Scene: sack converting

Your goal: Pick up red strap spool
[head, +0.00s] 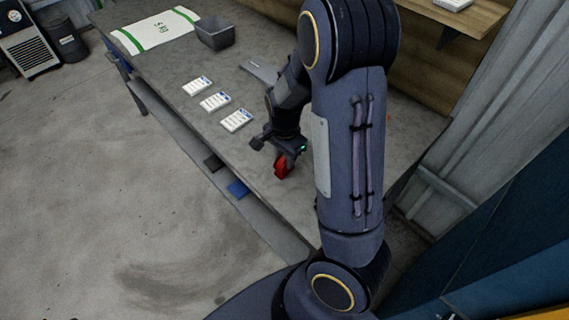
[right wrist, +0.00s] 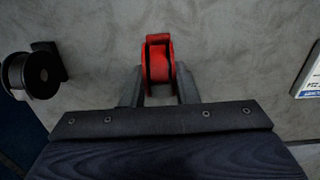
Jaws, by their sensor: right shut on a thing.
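The red strap spool (head: 283,168) is at the near part of the grey workbench (head: 180,65), close to its front edge. In the right wrist view the spool (right wrist: 158,58) stands upright between the two fingertips. My right gripper (head: 289,154) is shut on the spool, and it also shows in the right wrist view (right wrist: 160,87). I cannot tell whether the spool touches the bench top. My right arm hides part of the bench behind it. My left gripper is not in view.
A black spool (right wrist: 33,74) is left of the red one in the right wrist view. Three white labelled packs (head: 214,101) lie along the bench. A grey bin (head: 215,34) and a white sack with green stripes (head: 155,30) are at the far end.

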